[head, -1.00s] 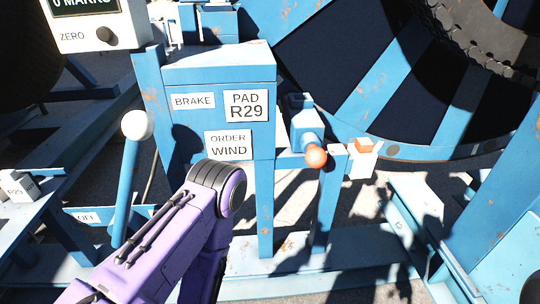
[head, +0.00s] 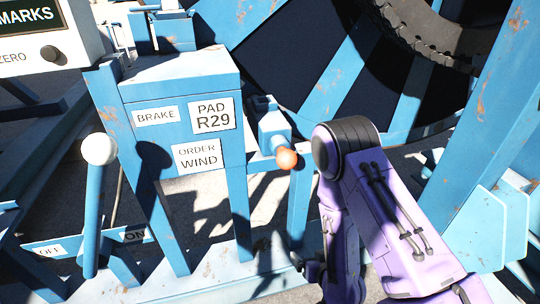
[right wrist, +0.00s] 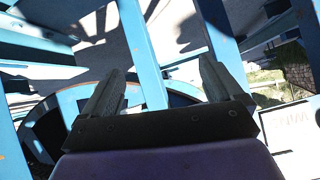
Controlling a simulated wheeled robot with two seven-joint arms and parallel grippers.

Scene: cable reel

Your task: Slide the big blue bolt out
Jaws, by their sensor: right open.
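My left gripper is not in view.
The blue cabinet (head: 180,85) carries labels BRAKE, PAD R29 and ORDER WIND. A blue lever with a white ball (head: 99,149) stands left, by OFF and ON labels. The big reel (head: 330,80) fills the back. Blue beams (head: 485,130) stand at the right.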

